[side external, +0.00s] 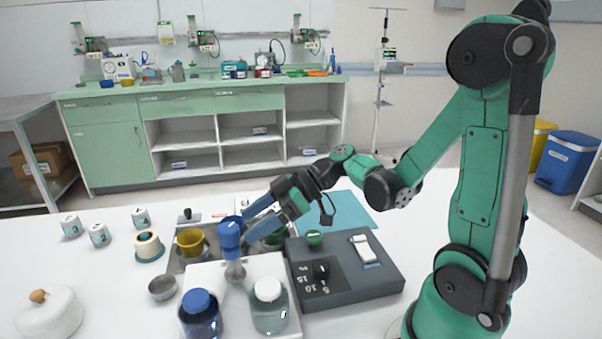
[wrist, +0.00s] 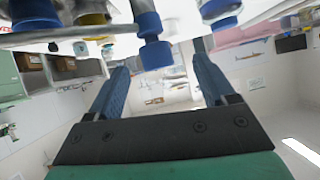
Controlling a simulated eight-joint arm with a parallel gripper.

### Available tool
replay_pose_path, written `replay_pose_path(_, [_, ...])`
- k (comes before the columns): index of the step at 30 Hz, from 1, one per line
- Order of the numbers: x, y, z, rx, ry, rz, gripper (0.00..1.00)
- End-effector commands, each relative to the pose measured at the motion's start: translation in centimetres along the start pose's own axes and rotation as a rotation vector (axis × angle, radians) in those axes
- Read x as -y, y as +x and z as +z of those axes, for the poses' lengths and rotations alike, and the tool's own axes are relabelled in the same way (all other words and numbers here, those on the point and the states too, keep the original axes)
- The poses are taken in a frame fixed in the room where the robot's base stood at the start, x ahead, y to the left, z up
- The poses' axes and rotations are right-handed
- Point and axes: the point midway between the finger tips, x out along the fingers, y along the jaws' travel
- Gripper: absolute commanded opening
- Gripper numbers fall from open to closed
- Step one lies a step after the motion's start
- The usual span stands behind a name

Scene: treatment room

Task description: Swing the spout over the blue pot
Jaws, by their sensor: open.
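My gripper (side external: 247,226) is open, its two blue fingers reaching left toward a blue-topped fitting (side external: 230,236) on a metal stem. In the wrist view my fingers (wrist: 160,67) stand apart, with a blue knob (wrist: 155,55) in line with the gap between them; I cannot tell whether they touch it. A thin metal tube, seemingly the spout (wrist: 70,33), runs left from the fitting in the wrist view. A yellow pot (side external: 191,243) and a green pot (side external: 276,239) stand behind the fitting. I cannot clearly pick out the blue pot in the side view.
A blue-capped jar (side external: 200,314) and a white-capped jar (side external: 269,304) stand in front of the fitting. A small metal bowl (side external: 162,288) and a wooden-topped lid (side external: 48,316) are at left.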

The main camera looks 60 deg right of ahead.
Motion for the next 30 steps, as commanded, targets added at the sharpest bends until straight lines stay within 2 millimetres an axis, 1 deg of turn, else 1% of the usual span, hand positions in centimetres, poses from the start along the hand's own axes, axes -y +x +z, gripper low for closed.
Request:
replay_pose_path(1, [-0.4,-0.3,0.0,-0.045,-0.039,-0.004,0.76])
replay_pose_path(5, [-0.5,-0.5,-0.2,-0.112,-0.113,-0.014,0.76])
replay_pose_path(8, [-0.5,0.3,-0.3,-0.124,-0.129,-0.018,0.76])
replay_pose_path(15, [-0.4,3.7,-0.8,-0.121,-0.128,-0.018,0.76])
replay_pose_path(18, [-0.3,4.5,-0.9,-0.121,-0.128,-0.016,0.76])
replay_pose_path(21, [-0.4,4.9,-0.9,-0.121,-0.127,-0.014,0.76])
replay_pose_path(27, [-0.4,4.9,-0.9,-0.121,-0.126,-0.013,0.76])
replay_pose_path(28, [-0.4,4.9,-0.9,-0.121,-0.126,-0.013,0.71])
replay_pose_path(29, [-0.4,4.9,-0.9,-0.121,-0.126,-0.013,0.62])
replay_pose_path(30, [-0.4,4.9,-0.9,-0.121,-0.126,-0.013,0.51])
